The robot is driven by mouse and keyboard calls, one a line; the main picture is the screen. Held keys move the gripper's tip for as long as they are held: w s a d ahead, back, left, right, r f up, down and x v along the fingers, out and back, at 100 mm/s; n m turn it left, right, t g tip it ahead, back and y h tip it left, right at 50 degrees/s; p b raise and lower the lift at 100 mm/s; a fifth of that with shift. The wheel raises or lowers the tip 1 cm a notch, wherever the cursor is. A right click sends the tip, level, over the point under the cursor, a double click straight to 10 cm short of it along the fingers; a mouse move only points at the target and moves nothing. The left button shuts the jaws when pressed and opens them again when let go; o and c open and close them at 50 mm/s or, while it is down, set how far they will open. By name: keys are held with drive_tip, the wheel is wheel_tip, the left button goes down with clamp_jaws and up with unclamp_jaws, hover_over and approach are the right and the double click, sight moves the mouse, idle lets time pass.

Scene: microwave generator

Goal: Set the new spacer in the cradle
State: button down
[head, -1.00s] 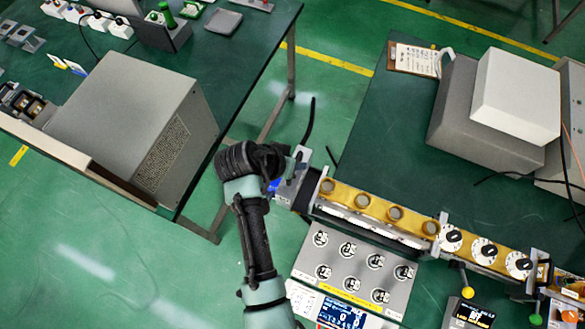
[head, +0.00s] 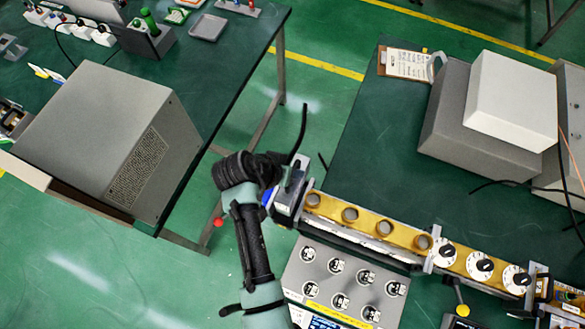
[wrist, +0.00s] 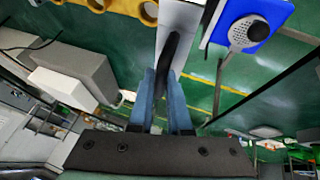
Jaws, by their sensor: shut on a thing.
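My gripper (wrist: 164,100) has blue fingers shut on a dark, narrow upright piece (wrist: 170,50), like a handle. A pale grey plate (wrist: 180,22) shows behind it in the wrist view. In the head view my black wrist hides the fingertips, beside the grey end block (head: 290,190) at the left end of a brass rail (head: 365,227). The rail carries several round brass rings (head: 350,214). A blue block (wrist: 268,20) with a grey speckled knob (wrist: 249,31) is close by on the right. I cannot tell which piece is the new spacer or the cradle.
White dials (head: 484,265) continue along the rail to the right. Large boxes (head: 515,100) stand behind on the green table. A grey cabinet (head: 105,130) is on the left table. A floor gap separates the tables.

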drive_tip(key=shift+w+f+b, duration=0.15)
drive_tip(key=shift+f+b, duration=4.55)
drive_tip(key=shift+f, duration=1.05)
drive_tip(key=c, duration=0.8)
unclamp_jaws()
